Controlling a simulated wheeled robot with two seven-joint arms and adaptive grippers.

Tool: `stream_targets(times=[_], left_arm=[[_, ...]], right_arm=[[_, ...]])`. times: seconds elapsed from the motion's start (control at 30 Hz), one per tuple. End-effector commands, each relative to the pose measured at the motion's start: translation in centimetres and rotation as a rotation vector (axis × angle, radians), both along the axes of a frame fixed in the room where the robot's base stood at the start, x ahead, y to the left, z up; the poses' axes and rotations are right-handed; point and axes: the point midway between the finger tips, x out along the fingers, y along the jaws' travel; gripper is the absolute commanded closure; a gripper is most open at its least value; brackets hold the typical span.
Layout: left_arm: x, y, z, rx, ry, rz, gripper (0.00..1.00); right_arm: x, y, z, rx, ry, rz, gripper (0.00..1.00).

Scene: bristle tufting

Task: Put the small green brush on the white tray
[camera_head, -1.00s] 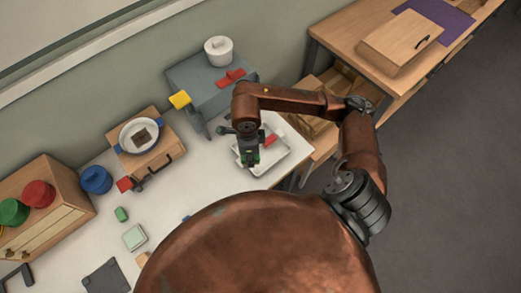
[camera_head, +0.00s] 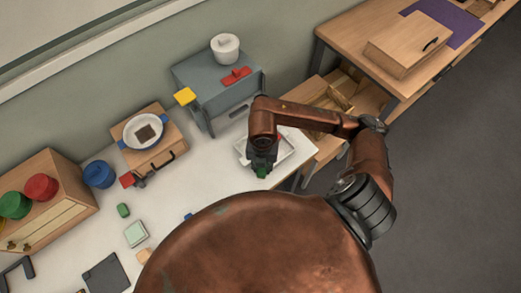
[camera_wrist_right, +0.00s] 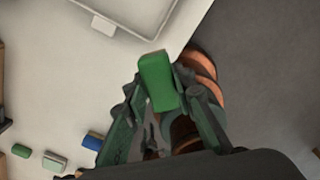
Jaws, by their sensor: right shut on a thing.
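My right gripper (camera_head: 262,170) is shut on the small green brush (camera_head: 262,172), at the front part of the white tray (camera_head: 286,151) in the head view. In the right wrist view the green brush (camera_wrist_right: 157,82) stands out as a green block between the fingertips of the right gripper (camera_wrist_right: 165,105). The tray (camera_wrist_right: 150,32) lies beyond it at the top of that view. The brush looks held above table level; the exact height is hard to tell. The gripper and forearm hide part of the tray. My left gripper is out of view.
A grey stand (camera_head: 215,90) with a white pot (camera_head: 225,48) is behind the tray. A wooden box with a blue-handled pan (camera_head: 143,131) is to the left. A green block (camera_head: 123,210) and pale green block (camera_head: 136,233) lie on the table. The table's right edge is near the tray.

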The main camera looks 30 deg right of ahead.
Motion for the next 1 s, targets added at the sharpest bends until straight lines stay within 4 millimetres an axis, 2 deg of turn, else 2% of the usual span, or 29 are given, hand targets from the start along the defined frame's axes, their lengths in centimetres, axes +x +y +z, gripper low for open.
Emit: stream_targets(times=[0.33,0.5,0.63,0.87,1.0], left_arm=[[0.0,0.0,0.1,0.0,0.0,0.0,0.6],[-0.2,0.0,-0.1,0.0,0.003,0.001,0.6],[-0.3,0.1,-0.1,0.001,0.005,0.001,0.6],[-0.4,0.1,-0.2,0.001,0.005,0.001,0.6],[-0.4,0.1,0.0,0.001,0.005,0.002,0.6]], right_arm=[[7.4,-3.1,-3.6,-0.002,0.003,-0.004,0.99],[9.7,-3.9,-6.8,0.0,0.004,-0.002,0.99],[10.9,-4.3,-8.3,0.0,0.004,0.0,0.99],[11.7,-4.7,-9.4,-0.001,0.002,0.001,0.99],[11.7,-4.7,-11.4,0.0,0.005,0.001,0.99]])
